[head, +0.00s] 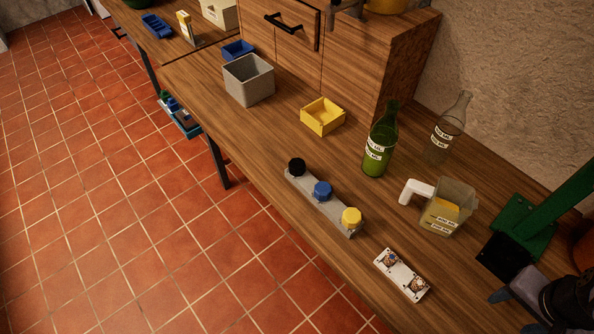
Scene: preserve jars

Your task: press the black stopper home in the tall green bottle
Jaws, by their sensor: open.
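The tall green bottle (379,150) stands upright on the wooden table, right of the middle. It has white labels, and I see no stopper in its neck. The black stopper (297,166) sits at the left end of a grey rack (335,219), in front of and left of the bottle. A blue stopper (321,190) and a yellow stopper (351,216) sit on the same rack. My gripper (514,311) is at the bottom right corner, partly cut off by the frame. It is open, with nothing seen between its fingers, and is well apart from the bottle and rack.
A clear bottle (440,142) stands right of the green one. A measuring jug (437,222) with a white handle and a small white panel (402,274) are nearer my gripper. A yellow box (322,128) and grey bin (247,94) stand farther left. Table between bin and rack is clear.

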